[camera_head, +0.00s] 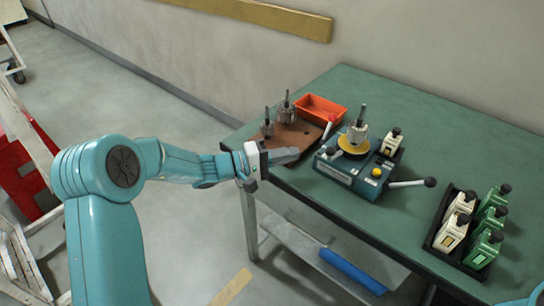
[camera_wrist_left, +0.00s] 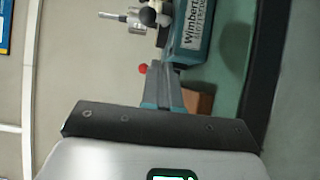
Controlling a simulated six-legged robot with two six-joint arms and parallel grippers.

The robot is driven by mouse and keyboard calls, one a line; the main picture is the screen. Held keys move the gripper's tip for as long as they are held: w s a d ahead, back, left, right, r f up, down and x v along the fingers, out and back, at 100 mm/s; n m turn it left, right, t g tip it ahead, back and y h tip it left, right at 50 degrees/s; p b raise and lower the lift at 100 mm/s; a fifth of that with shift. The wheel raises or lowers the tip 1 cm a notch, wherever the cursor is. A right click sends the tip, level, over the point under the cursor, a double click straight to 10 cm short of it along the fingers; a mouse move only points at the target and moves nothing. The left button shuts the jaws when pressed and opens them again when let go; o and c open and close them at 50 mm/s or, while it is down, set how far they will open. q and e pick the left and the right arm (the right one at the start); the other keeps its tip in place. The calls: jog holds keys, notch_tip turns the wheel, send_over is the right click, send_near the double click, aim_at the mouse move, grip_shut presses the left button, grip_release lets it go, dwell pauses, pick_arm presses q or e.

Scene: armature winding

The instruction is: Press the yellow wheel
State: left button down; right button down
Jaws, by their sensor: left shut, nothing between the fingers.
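The yellow wheel (camera_head: 352,147) is a flat disc on top of the blue winding machine (camera_head: 348,178), under a metal armature (camera_head: 357,131) with an upright shaft. My left gripper (camera_head: 294,154) is shut and empty. In the head view it lies to the left of the machine, near the table's left edge, apart from the wheel. In the left wrist view the shut fingers (camera_wrist_left: 164,84) point toward the lettered side of the machine (camera_wrist_left: 194,30); I cannot make out the yellow wheel there.
The machine has a yellow button (camera_head: 376,172), a red-knobbed lever and a black-knobbed lever (camera_head: 412,183). A brown board (camera_head: 318,146) holds two armatures beside an orange bin (camera_head: 320,108). The green table (camera_head: 430,145) is clear behind.

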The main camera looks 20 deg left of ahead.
pick_arm(q)
jog(key=d, duration=0.2)
jog(key=w+d, duration=0.1)
jog(key=d, duration=0.2)
jog(key=shift+w+d, duration=0.1)
jog(key=shift+w, duration=0.1)
jog(key=shift+d, duration=0.45)
pick_arm(e)
jog(key=shift+r, duration=0.25)
pick_arm(q)
jog(key=shift+f, duration=0.1)
pick_arm(e)
jog(key=shift+f, duration=0.15)
